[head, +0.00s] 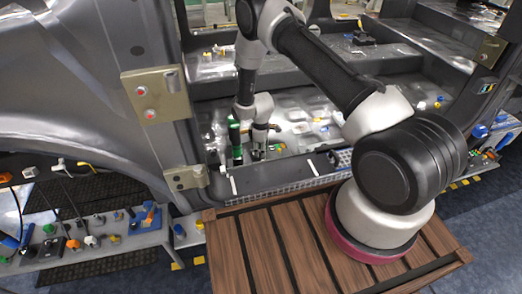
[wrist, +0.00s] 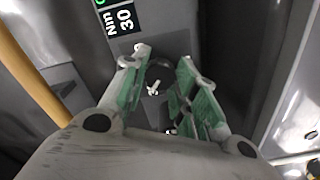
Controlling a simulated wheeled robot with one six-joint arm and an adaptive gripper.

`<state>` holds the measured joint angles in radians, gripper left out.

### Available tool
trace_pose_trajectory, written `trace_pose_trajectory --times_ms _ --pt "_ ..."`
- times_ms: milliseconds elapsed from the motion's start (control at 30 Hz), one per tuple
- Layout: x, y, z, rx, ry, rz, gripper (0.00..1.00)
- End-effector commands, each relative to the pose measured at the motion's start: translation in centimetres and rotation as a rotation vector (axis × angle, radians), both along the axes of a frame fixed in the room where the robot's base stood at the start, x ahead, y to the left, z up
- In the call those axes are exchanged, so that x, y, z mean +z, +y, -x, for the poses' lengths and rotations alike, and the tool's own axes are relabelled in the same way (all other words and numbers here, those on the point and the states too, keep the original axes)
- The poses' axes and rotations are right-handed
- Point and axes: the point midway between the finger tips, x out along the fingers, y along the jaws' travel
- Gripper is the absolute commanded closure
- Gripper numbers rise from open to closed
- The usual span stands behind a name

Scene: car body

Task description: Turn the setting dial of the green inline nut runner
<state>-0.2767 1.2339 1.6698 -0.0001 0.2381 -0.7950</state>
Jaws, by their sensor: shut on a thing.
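The green inline nut runner (head: 235,138) stands upright in the door opening of the car body in the head view. My gripper (head: 259,151) is just to its right, pointing down; its fingertips are small and partly hidden there. In the wrist view my gripper (wrist: 163,65) has its two green-padded fingers on either side of a dark round setting dial (wrist: 160,76) with white marks on a grey face. The gripper is shut on the dial. A black label (wrist: 120,18) reading "Nm 30" with a bit of green sits above the dial.
A yellow-brown bar (wrist: 32,72) runs along the left of the wrist view. The car body's pillar (head: 150,110) stands left of my arm. A bench (head: 85,240) with several small tools is at lower left. A slatted wooden platform (head: 265,245) lies in front.

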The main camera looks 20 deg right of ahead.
Motion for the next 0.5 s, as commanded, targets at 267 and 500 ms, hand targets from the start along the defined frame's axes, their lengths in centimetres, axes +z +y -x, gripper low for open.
trace_pose_trajectory --times_ms 267,500 --pt "0.03 0.02 -0.06 -0.259 -0.001 0.0 0.95" --pt "0.04 0.03 -0.07 -0.478 -0.001 0.0 0.95"
